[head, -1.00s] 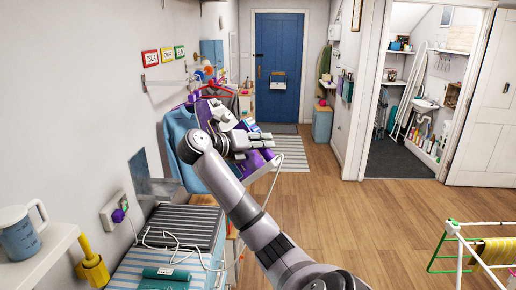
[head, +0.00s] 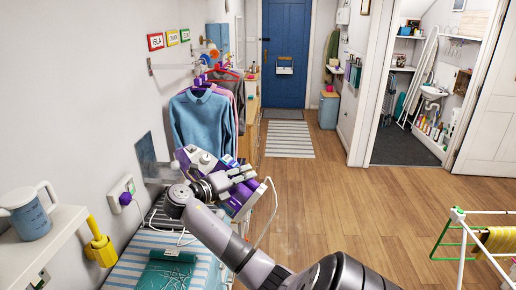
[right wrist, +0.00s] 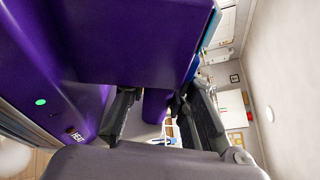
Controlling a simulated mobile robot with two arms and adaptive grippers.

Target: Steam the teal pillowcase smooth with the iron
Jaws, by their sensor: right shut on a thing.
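The teal pillowcase (head: 165,274) lies on the blue-and-white striped board (head: 128,262) at the bottom left of the head view. Pale crease-like lines show on it, and the frame cuts off its near edge. My right gripper (head: 243,178) is shut on the purple-and-white iron (head: 240,204) and holds it beyond the pillowcase, apart from it. In the right wrist view the iron's purple body (right wrist: 130,40) fills the upper left, with part of it between the fingers (right wrist: 155,110). My left gripper is not in view.
A white cord trails from the iron area across the board; a purple plug sits in the wall socket (head: 122,190). A shelf with a blue jug (head: 28,212) and a yellow holder (head: 101,250) stand left. Hanging clothes (head: 202,125) are behind.

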